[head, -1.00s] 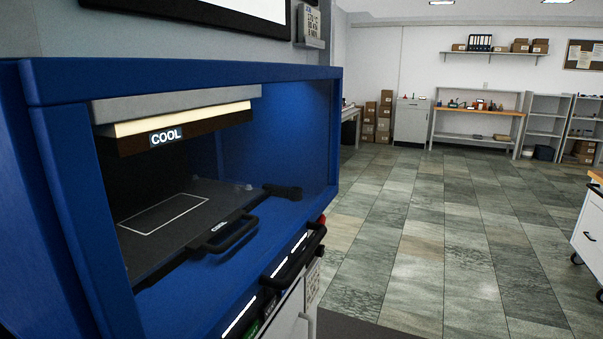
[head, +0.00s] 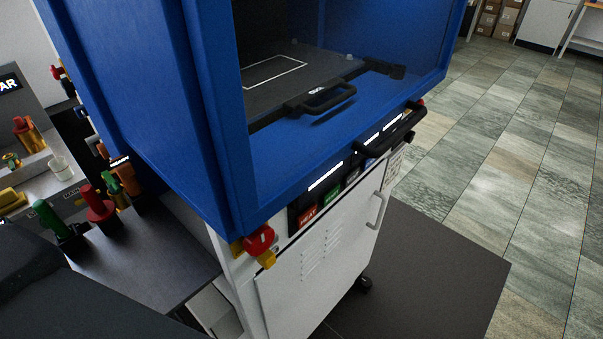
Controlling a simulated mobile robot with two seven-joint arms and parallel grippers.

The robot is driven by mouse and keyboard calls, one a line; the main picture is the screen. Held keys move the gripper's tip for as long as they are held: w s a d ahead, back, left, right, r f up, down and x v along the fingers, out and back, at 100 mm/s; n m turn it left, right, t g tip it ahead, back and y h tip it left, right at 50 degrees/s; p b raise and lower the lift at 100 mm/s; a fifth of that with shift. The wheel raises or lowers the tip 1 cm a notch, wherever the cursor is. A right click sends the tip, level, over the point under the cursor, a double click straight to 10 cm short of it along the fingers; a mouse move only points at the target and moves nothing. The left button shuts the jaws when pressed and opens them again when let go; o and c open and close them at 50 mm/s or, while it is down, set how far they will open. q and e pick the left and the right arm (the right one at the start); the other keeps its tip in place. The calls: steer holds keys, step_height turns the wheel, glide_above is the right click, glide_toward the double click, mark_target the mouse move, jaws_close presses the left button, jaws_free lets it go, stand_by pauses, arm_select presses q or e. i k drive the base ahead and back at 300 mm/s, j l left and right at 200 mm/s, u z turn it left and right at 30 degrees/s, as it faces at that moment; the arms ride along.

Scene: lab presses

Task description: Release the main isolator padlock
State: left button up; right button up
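A red rotary switch (head: 259,240) sits on the front left corner of the white cabinet under the blue press. A yellow padlock-like piece (head: 266,259) hangs at its lower edge; whether its shackle is closed is too small to tell. On a dark surface at the left stand a red-handled piece (head: 98,204), a green-handled piece (head: 50,218) and an orange-handled piece (head: 127,178), which look like large keys. A label that seems to read MAIN is near them. Neither of my grippers is in view.
The blue press housing (head: 200,130) stands open at the front, with a black tray handle (head: 322,98) inside. A black bar handle (head: 390,130) and lit panel are below it. A grey tray (head: 40,170) with small items is at far left. Tiled floor (head: 500,150) is clear at right.

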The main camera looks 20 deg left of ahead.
mark_target(266, 259)
steer(key=u, duration=1.15)
steer(key=k+l, duration=0.15)
steer(key=l, duration=0.2)
steer(key=k+l, duration=0.15)
steer(key=l, duration=0.2)
steer(key=k+l, duration=0.1)
steer(key=l, duration=0.25)
steer(key=k+l, duration=0.15)
steer(key=l, duration=0.15)
steer(key=k+l, duration=0.15)
steer(key=l, duration=0.2)
